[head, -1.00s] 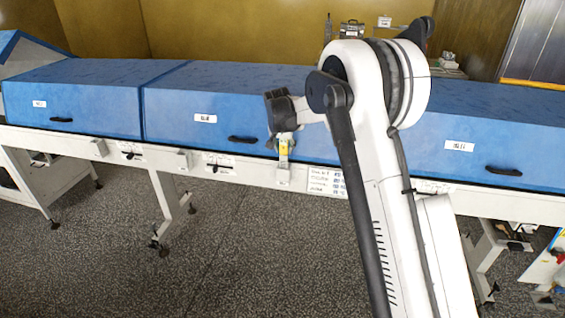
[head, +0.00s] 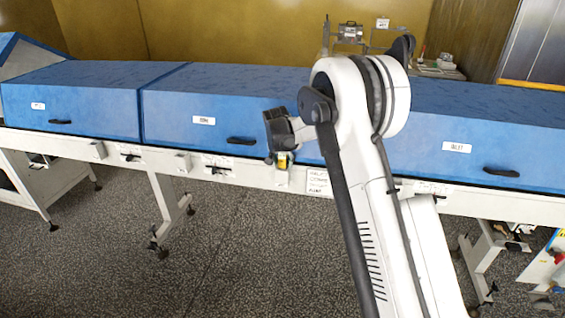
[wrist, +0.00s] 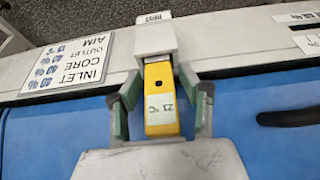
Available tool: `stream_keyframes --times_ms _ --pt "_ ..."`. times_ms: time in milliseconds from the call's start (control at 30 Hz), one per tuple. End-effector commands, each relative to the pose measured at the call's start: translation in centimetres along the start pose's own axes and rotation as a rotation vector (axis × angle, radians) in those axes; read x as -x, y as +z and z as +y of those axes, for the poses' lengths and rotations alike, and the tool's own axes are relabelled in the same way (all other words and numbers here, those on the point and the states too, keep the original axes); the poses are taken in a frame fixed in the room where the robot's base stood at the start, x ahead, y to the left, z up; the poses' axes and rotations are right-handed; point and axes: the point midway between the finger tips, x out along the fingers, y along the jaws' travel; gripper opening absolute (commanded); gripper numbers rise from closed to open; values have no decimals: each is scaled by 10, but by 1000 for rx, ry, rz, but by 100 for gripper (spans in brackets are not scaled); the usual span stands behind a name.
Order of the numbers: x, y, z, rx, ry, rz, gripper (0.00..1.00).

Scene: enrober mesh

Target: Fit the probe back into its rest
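The yellow probe (wrist: 161,115) has a pale label reading 21 °C. In the wrist view its far end meets the white block of the rest (wrist: 155,38), which has a REST label. How deep it sits in the rest is hidden. My gripper (wrist: 161,100) straddles the probe with its green-padded fingers. A gap shows on each side between pad and probe, so it looks open. In the head view my gripper (head: 281,150) is at the front rail, with the yellow probe (head: 283,161) just under it and the rest (head: 282,180) below.
Blue covers (head: 205,105) with black handles (head: 243,141) run along the machine behind the white rail (head: 230,172). A sign reading INLET CORE OUTLET AIM (wrist: 68,66) is fixed left of the rest in the wrist view. Open floor (head: 235,260) lies in front.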

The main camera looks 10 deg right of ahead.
Motion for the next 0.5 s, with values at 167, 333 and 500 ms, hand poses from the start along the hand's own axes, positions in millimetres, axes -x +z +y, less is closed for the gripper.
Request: stream_keyframes --times_ms 167,333,500 --pt "0 0 0 0 0 0 45" --pt "2 -1 0 0 0 0 45" --pt "16 -1 0 0 0 0 45"
